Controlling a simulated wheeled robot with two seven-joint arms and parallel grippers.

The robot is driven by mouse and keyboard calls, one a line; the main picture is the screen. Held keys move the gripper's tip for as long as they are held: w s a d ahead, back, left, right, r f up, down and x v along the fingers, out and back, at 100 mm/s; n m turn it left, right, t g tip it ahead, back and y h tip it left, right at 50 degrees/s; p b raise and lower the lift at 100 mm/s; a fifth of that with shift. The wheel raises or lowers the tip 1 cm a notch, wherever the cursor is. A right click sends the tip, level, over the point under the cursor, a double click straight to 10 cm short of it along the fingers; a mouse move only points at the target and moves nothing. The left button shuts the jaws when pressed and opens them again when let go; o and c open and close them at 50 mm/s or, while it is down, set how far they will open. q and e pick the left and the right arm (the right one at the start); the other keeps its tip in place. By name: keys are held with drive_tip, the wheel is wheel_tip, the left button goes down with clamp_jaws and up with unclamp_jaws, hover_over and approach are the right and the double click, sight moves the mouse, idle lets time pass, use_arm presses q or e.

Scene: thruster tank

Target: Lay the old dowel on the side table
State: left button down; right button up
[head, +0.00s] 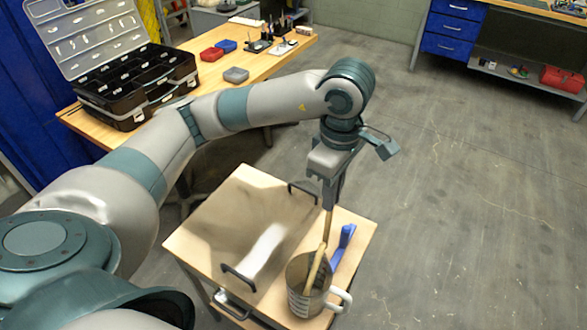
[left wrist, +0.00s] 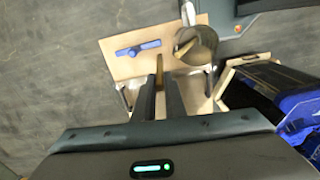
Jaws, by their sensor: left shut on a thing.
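My left gripper (head: 329,204) points down above the right part of the small side table (head: 352,222). It is shut on a thin wooden dowel (head: 328,228), held roughly upright just behind a jug. In the left wrist view the dowel (left wrist: 159,68) shows between the two dark fingers (left wrist: 160,98). Another light wooden stick (head: 316,266) leans in the grey jug (head: 299,287). The frames do not show which stick is the old one. The held dowel's lower end is hidden by the jug in the head view. My right gripper is not in view.
A blue tool (head: 343,245) lies right of the jug. A wide, shallow, tray-like thing (head: 232,222) with dark handles covers the table's left part. A workbench (head: 262,65) behind bears an open black case (head: 140,88) and small boxes. The floor to the right is clear.

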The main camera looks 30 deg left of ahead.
use_arm(q)
drive_tip(key=w+a+f+p, duration=0.3)
drive_tip(key=w+a+f, duration=0.3)
drive_tip(key=w+a, duration=0.1)
drive_tip(key=shift+w+a+f+p, duration=0.2)
drive_tip(key=shift+w+f+p, duration=0.15)
drive_tip(key=shift+w, duration=0.2)
wheel_tip(320, 180, down, 4)
drive_tip(key=shift+r+p, duration=0.1)
drive_tip(key=shift+p, duration=0.95)
